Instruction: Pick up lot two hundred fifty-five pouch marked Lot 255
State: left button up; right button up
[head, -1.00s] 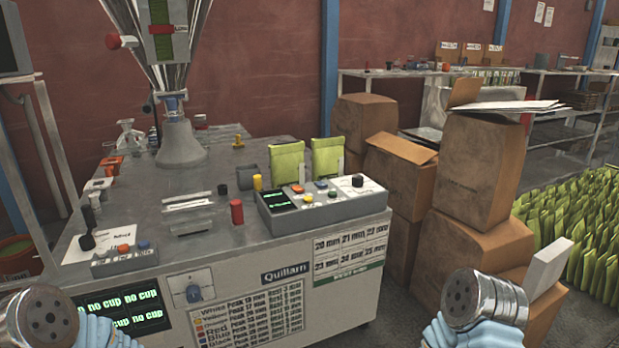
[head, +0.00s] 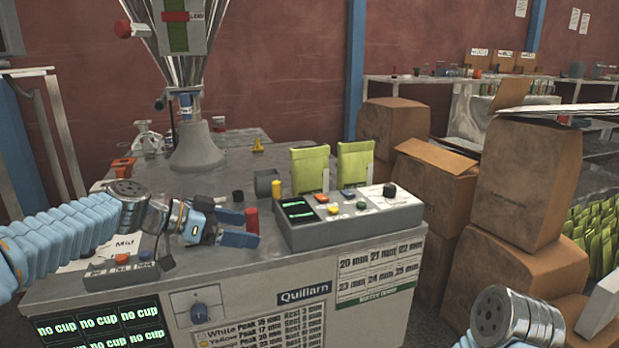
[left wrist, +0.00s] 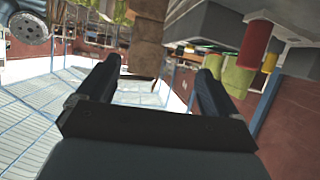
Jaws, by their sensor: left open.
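Two green pouches stand upright side by side on the machine top behind the control box, a left one (head: 309,168) and a right one (head: 354,163). No lot number is readable on either, so I cannot tell which is Lot 255. My left gripper (head: 252,229) is open and empty, low over the machine's front part, left of the control box and apart from the pouches. Its two dark fingers also show spread in the left wrist view (left wrist: 158,72), with green pouch material (left wrist: 238,80) right of them. My right gripper is out of frame; only my right wrist shows.
The control box (head: 350,228) stands before the pouches. Brown sacks (head: 527,180) are stacked at right. More green pouches (head: 596,228) stand at far right.

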aim_at(310, 165)
jog(key=i, duration=1.15)
